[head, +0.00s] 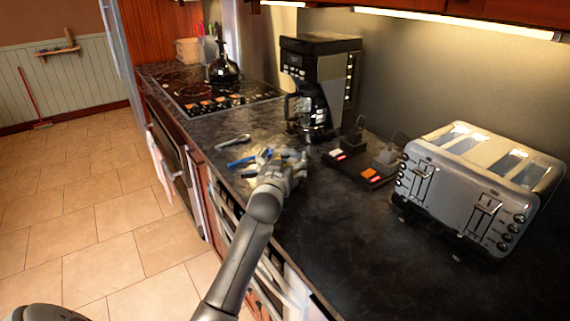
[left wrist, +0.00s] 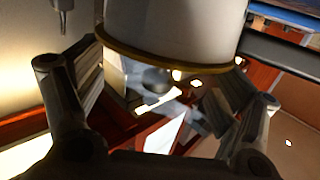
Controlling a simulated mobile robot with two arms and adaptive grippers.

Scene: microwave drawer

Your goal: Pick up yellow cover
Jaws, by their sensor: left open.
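No yellow cover can be made out clearly in either view. My left gripper (head: 282,158) is over the dark countertop (head: 330,225), near its front edge, and looks open. A blue object (head: 241,162) lies on the counter just left of it, partly hidden by the gripper. In the left wrist view the two fingers of my left gripper (left wrist: 158,105) are spread apart. A pale cylinder with a yellow-brown rim (left wrist: 170,62) fills the top middle of that view; I cannot tell what it is. My right gripper is not in view.
A toaster (head: 478,185) stands at the right. A black switch block (head: 362,168) lies beyond the gripper, with a coffee maker (head: 320,85) behind it. A metal utensil (head: 233,141) lies near the stovetop (head: 205,92). A kettle (head: 223,69) stands there.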

